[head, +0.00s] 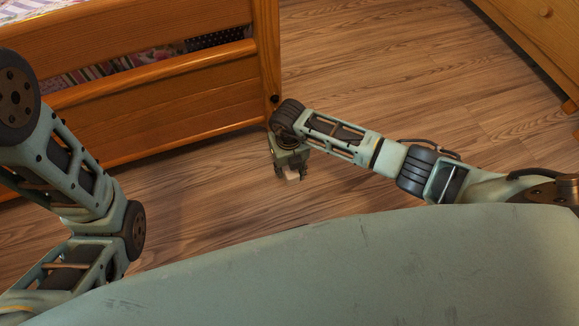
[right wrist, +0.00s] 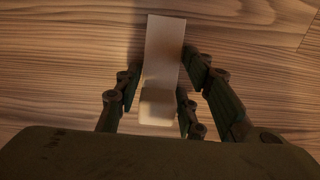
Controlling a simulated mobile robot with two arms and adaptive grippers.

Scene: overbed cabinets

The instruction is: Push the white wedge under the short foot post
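The white wedge (head: 292,175) shows as a small pale block at my right gripper, low over the wood floor. In the right wrist view the wedge (right wrist: 164,52) is a long pale strip pointing away from the gripper, with a thicker near end. My right gripper (right wrist: 162,72) has a finger close along each side of it and looks shut on it. The wooden bed's corner foot post (head: 267,50) stands behind my right wrist, which hides its lower end. Whether the post meets the floor cannot be seen. My left arm shows at the left; its gripper is out of view.
The bed's wooden end panel (head: 160,60) fills the upper left, with patterned bedding behind it. A wooden drawer cabinet (head: 535,35) stands at the upper right. The floor (head: 400,70) between bed and cabinet is clear. No post shows in the right wrist view.

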